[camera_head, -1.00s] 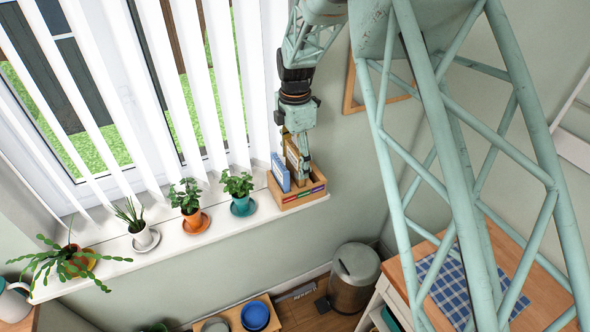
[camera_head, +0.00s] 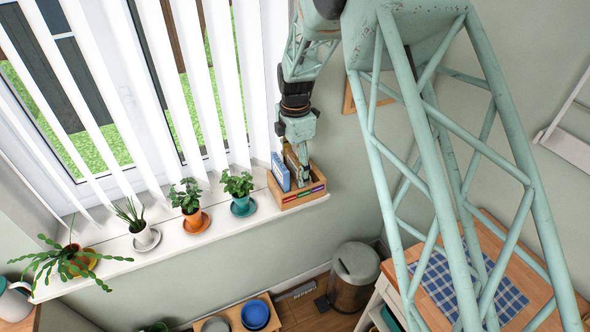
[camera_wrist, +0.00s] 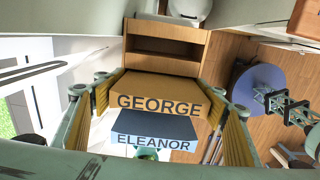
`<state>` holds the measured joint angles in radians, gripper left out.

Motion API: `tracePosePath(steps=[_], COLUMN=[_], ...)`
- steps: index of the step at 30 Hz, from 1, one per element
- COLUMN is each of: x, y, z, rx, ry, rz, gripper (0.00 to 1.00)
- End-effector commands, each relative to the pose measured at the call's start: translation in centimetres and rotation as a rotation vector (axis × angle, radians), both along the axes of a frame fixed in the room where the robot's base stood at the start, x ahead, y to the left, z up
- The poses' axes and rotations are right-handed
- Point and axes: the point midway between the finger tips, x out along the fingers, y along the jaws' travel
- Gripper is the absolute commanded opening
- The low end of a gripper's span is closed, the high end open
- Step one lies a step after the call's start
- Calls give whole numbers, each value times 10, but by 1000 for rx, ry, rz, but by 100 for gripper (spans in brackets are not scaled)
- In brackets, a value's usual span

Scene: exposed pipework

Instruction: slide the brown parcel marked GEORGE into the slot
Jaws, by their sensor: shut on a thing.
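The brown parcel marked GEORGE (camera_wrist: 158,94) is between the yellow-padded fingers of my gripper (camera_wrist: 165,90), which is shut on it. In the head view my gripper (camera_head: 302,168) points down over a wooden box (camera_head: 312,190) on the windowsill. The brown parcel (camera_head: 291,161) stands upright there, its lower part inside the box. A blue parcel marked ELEANOR (camera_wrist: 153,133) is beside it, and it also shows in the head view (camera_head: 280,173) at the box's left. Empty compartments of the box (camera_wrist: 165,50) show beyond GEORGE in the wrist view. The parcel's bottom edge is hidden.
Several potted plants line the white sill; the closest, in a teal pot (camera_head: 241,204), stands left of the box. White vertical blinds (camera_head: 225,90) hang behind. A metal bin (camera_head: 354,275) and a table with a checked cloth (camera_head: 470,280) are below right.

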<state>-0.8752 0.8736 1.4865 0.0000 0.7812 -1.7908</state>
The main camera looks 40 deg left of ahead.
Motion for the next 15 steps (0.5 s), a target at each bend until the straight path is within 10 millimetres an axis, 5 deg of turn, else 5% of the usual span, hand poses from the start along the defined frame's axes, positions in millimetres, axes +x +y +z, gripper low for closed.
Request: tracePosePath(steps=[4,5,9,15], x=[0,0,0,0], y=[0,0,0,0], z=[-4,-3,-3,-3], rx=[0,0,0,0], ry=[0,0,0,0], rz=[0,0,0,0], gripper=[54,67,78,78])
